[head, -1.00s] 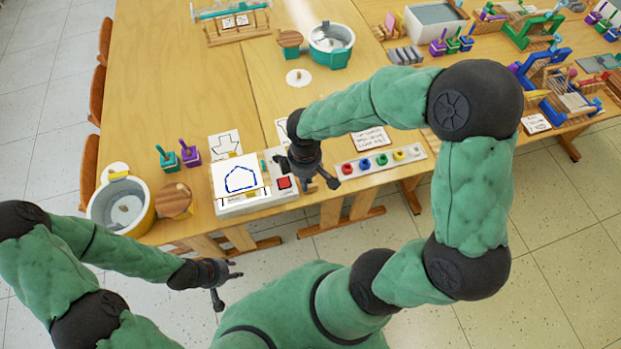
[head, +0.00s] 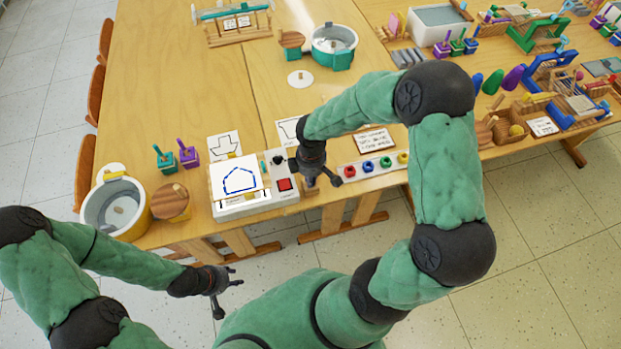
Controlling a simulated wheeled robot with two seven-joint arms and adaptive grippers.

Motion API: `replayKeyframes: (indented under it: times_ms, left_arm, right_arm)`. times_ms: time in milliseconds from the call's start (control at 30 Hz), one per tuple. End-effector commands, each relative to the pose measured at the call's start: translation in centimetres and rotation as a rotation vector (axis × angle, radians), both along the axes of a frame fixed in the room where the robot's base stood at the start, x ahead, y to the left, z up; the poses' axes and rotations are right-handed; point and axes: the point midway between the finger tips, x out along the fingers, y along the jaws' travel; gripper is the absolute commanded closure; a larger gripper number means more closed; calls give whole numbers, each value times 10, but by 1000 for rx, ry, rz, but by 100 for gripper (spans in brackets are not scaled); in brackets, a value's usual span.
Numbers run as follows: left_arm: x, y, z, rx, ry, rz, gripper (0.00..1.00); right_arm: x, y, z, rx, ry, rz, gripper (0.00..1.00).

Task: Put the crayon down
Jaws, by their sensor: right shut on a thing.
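My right gripper (head: 325,178) is at the table's front edge, between the white drawing device (head: 245,210) and the white tray (head: 411,168) with coloured pieces. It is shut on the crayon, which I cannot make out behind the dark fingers. The drawing device holds a white sheet (head: 225,179) with a blue house-like outline, and has a red button (head: 284,184). In the tray, red, blue, green and yellow round pieces sit in a row. My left gripper (head: 228,292) is open and empty in front of the table, below its edge.
A pot (head: 91,214) with a yellow side and a round wooden lid (head: 171,201) stand left of the device. Teal and purple stamps (head: 187,156) stand behind them. A card (head: 375,141) lies behind the tray. The table's back left (head: 160,80) is clear.

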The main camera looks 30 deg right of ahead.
Motion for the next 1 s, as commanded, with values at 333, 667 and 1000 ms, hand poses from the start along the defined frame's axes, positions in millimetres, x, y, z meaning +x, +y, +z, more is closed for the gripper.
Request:
replayKeyframes:
  times_ms: [333,667,1000]
  left_arm:
    - [0,0,-2,0,0,0,64]
    - [0,0,-1,0,0,0,64]
    - [0,0,16,0,0,0,64]
  right_arm:
    - [0,0,-2,0,0,0,69]
    - [0,0,-2,0,0,0,65]
    - [1,0,40,0,-4,1,65]
